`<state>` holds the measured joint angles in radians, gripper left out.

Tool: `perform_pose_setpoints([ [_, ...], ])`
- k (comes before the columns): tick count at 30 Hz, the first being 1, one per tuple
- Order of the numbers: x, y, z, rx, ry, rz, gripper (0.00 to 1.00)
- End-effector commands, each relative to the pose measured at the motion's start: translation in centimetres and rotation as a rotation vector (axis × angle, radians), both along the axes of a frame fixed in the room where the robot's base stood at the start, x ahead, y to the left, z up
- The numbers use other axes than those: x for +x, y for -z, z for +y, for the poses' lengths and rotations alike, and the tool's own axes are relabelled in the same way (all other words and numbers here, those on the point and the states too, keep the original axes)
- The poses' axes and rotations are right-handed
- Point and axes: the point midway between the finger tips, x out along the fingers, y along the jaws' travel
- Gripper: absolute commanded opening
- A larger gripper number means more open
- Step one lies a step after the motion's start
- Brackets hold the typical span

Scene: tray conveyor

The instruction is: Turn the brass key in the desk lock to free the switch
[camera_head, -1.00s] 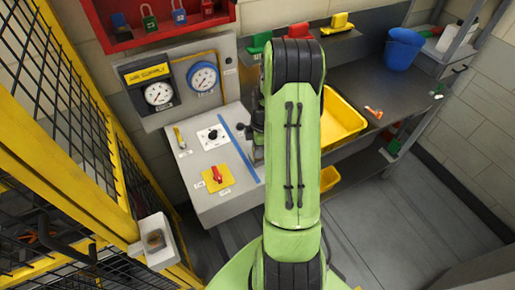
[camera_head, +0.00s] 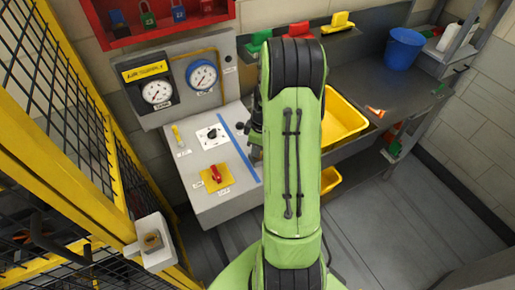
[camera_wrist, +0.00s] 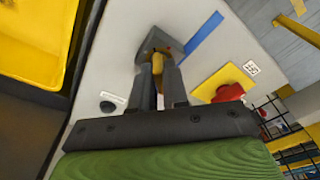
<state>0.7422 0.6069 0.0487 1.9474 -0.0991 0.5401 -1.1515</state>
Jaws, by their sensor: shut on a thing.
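My gripper (camera_wrist: 158,74) is shut on the small brass key (camera_wrist: 157,62) in the wrist view. The key is at a dark grey lock block (camera_wrist: 148,42) on the pale desk top; the fingers hide most of it, and I cannot tell its turn angle. The red switch (camera_wrist: 229,93) sits on a yellow plate beside the fingers and is partly hidden by my gripper body. In the head view the red switch (camera_head: 216,174) shows on its yellow plate at the front of the desk (camera_head: 238,201). My arm hides the key and lock there.
A blue strip (camera_head: 238,150) runs along the desk top. A black knob (camera_head: 211,134) on a white plate stands left of it. Gauges (camera_head: 202,76) rise behind. A yellow bin (camera_head: 343,118) is right of my arm, and a yellow mesh fence (camera_head: 75,185) stands at left.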

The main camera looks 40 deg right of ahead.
Motion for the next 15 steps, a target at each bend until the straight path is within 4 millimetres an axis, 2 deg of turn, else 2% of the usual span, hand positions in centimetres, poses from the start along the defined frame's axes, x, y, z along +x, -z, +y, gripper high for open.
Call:
perform_pose_setpoints([
  [8, -0.1, 0.14, 0.09, 0.003, 0.02, 0.004, 0.0],
  [15, -0.1, 0.21, 0.08, 0.002, 0.229, 0.003, 0.0],
])
